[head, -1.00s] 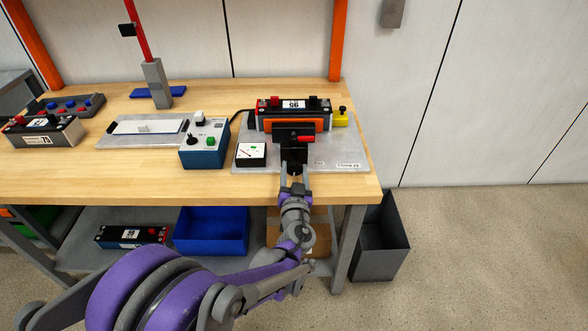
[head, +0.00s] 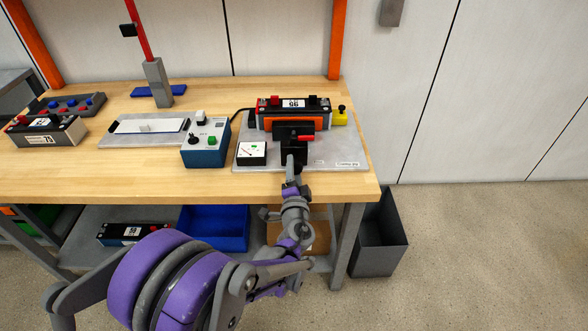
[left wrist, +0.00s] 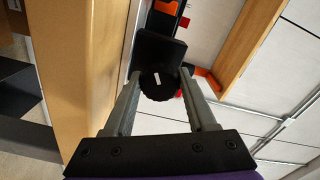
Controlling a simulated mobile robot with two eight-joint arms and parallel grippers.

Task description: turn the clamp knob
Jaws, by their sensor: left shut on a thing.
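The clamp knob (left wrist: 158,84) is a round black knob with a ribbed edge and a white mark, seen in the left wrist view. My left gripper (left wrist: 160,78) is shut on it, with one finger on each side. In the head view my left gripper (head: 290,164) is at the front of the black clamp block (head: 293,131), seen nearly edge-on, and it hides the knob. The clamp, with a red handle (head: 306,138), stands before a battery module (head: 280,114) on a grey plate (head: 340,153). My right gripper is not in view.
A small meter (head: 252,152) and a blue control box (head: 205,145) stand left of the clamp. A yellow piece with a black knob (head: 340,117) is right of the module. A grey bin (head: 378,245) stands on the floor beside the bench.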

